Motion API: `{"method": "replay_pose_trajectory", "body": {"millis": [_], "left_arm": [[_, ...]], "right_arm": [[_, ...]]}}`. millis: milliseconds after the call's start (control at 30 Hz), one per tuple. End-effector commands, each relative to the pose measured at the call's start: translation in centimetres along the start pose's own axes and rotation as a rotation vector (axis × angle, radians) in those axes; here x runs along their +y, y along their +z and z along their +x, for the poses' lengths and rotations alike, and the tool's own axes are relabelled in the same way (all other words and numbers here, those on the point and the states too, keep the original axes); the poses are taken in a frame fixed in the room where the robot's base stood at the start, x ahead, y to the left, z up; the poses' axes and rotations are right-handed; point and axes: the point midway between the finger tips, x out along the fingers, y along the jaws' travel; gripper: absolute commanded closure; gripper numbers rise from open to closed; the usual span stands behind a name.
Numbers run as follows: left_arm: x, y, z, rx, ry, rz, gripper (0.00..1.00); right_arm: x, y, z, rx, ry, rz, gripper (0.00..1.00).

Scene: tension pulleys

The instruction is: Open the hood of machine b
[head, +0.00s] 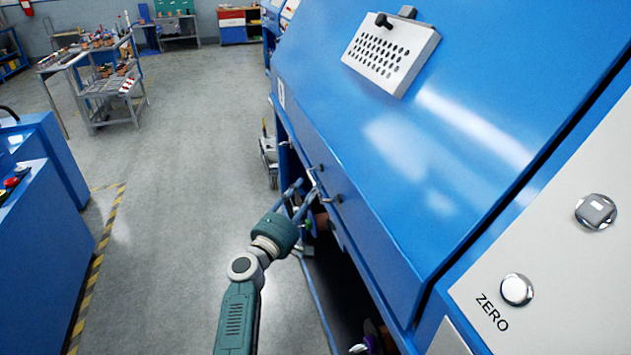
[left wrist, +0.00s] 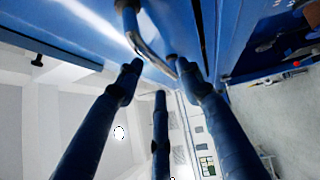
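The large blue hood (head: 420,150) of the machine slopes across the right of the head view. Its metal bar handle (head: 317,180) is near the lower left edge and also shows in the left wrist view (left wrist: 147,48). A dark opening shows below the hood's edge. My left gripper (head: 301,198) is at the handle. In the left wrist view its dark fingers (left wrist: 158,70) are spread, with the bar's lower end between the fingertips. I cannot tell whether they touch it. A small white label on the hood is unreadable.
A perforated plate (head: 390,58) is on the hood. A pale panel (head: 550,250) with a ZERO button (head: 516,290) is at right. Another blue machine (head: 45,215) stands at left. The grey floor (head: 180,160) between is clear. Workbenches (head: 100,70) stand farther back.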

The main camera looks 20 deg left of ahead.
Motion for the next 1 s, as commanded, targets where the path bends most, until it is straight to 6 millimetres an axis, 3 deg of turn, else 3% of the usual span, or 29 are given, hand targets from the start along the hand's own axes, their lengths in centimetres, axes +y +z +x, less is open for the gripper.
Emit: {"method": "replay_pose_trajectory", "body": {"millis": [233,400,633,667,833,1000], "left_arm": [[-0.1,0.0,3.7,0.0,-0.001,-0.001,0.63],[-0.1,0.0,4.5,0.0,-0.001,0.0,0.63],[-0.1,0.0,4.6,0.0,-0.002,0.001,0.63],[-0.1,0.0,4.6,0.0,-0.002,0.001,0.65],[-0.1,0.0,4.6,0.0,-0.002,0.001,0.99],[-0.1,0.0,4.5,0.0,-0.002,0.0,1.0]], "right_arm": [[-0.1,-1.4,0.0,0.02,-0.001,0.001,0.6],[0.1,-2.5,-0.1,0.035,0.001,0.001,0.6],[0.2,-2.3,-0.1,0.033,0.003,0.002,0.6],[0.3,-2.3,-0.1,0.033,0.003,0.002,0.6],[0.5,-1.8,-0.1,0.026,0.006,0.002,0.6],[0.6,-1.5,-0.1,0.021,0.007,0.002,0.6]]}}
